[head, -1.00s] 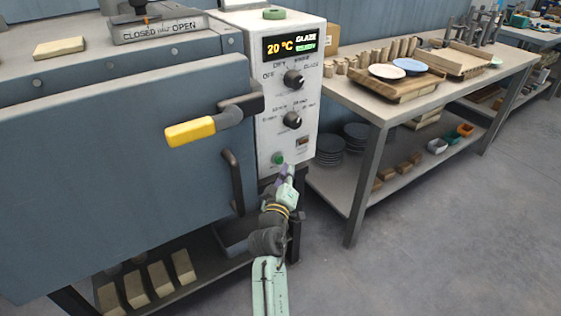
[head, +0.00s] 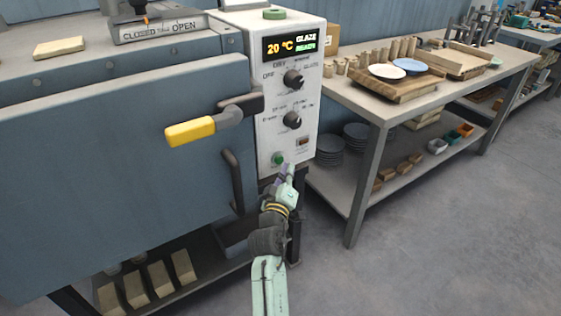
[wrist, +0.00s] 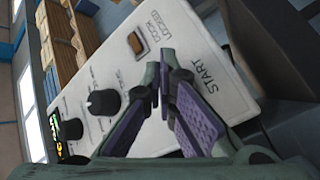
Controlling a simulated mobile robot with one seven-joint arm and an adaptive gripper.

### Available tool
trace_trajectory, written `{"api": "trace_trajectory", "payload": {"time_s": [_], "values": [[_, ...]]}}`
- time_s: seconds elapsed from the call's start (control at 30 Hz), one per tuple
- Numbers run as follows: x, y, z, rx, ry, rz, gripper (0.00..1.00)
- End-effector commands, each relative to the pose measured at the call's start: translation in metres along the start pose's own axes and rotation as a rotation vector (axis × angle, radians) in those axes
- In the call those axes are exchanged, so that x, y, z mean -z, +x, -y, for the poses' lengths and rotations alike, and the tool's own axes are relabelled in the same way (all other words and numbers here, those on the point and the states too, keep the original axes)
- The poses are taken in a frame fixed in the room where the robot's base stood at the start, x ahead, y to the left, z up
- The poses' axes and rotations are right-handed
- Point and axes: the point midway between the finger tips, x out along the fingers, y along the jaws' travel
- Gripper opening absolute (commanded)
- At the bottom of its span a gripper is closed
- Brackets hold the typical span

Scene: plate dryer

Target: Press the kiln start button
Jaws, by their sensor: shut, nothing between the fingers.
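The white kiln control panel (head: 288,130) carries a green round button (head: 278,158) near its lower edge. My gripper (head: 288,169) is shut and empty, just below and to the right of that button in the head view. I cannot tell from there whether its tips touch the panel. In the wrist view, my gripper's purple-padded fingers (wrist: 163,68) lie in front of the panel (wrist: 110,65) beside the printed word START (wrist: 197,78). The button does not show in that view; the fingers may hide it.
Two black knobs (head: 293,79) (head: 292,120) and a lit display (head: 290,44) reading 20 °C, GLAZE and READY are above. An amber DOOR LOCKED switch (wrist: 135,42) is close to my fingers. A yellow door handle (head: 190,131) juts out at left. A workbench (head: 375,105) stands at right.

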Motion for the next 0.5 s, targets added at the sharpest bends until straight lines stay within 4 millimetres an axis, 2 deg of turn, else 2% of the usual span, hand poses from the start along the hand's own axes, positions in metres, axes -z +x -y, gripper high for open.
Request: {"api": "trace_trajectory", "payload": {"time_s": [0.5], "values": [[0.0033, 0.0049, 0.0037, 0.000, 0.000, 0.000, 0.00]]}}
